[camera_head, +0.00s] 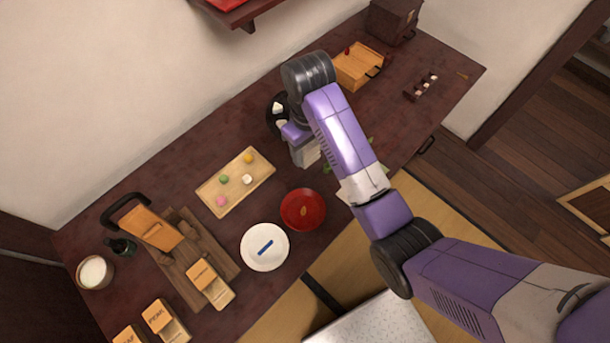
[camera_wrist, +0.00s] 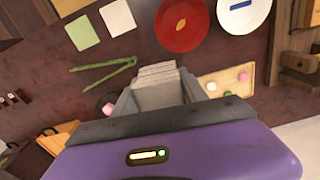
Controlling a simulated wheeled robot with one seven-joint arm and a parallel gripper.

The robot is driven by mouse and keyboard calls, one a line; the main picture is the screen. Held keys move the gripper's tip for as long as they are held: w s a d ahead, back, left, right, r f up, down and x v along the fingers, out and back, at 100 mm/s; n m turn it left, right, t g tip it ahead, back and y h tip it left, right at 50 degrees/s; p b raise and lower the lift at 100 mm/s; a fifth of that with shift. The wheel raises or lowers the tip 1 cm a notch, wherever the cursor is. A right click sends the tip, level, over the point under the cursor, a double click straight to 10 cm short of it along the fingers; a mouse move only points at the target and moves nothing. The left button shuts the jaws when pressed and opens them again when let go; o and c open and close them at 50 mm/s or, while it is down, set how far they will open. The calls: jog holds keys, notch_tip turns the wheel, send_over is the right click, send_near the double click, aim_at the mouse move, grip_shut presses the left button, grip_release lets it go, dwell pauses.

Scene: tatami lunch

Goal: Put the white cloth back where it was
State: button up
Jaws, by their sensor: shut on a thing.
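My gripper (camera_wrist: 158,72) points down over the dark table, its pale grey fingers closed together in the wrist view. The thing between them is mostly hidden, and I cannot tell whether it is the white cloth. In the head view my gripper (camera_head: 306,158) is right of the tray of sweets, largely covered by my arm. A flat cream square (camera_wrist: 117,18) and a pale green square (camera_wrist: 82,33) lie at the upper left of the wrist view. I cannot tell whether any of these is the cloth.
Green tongs (camera_wrist: 105,70) lie close to my gripper. Around it are a red plate (camera_head: 303,210), a white plate (camera_head: 256,255) with a blue piece, a wooden tray (camera_head: 209,194) with several sweets and a black dish (camera_head: 272,120).

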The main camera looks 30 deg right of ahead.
jog(key=shift+n, duration=0.4)
jog(key=r, duration=0.1)
jog(key=w+r, duration=0.2)
jog(key=shift+r+p, duration=0.35)
jog(key=shift+p, duration=0.05)
jog(key=shift+f+b, duration=0.3)
jog(key=shift+b, duration=0.1)
notch_tip(320, 180, down, 6)
jog(key=r+b, duration=0.1)
jog(key=b, duration=0.5)
send_over(305, 178)
notch_tip(305, 178, down, 10)
jog(key=shift+a+r+p, duration=0.1)
jog(key=shift+r+p, duration=0.05)
jog(key=shift+p, duration=0.15)
jog(key=shift+f, duration=2.2)
jog(key=shift+f, duration=0.2)
jog(key=o, duration=1.3)
jog(key=shift+r, duration=0.1)
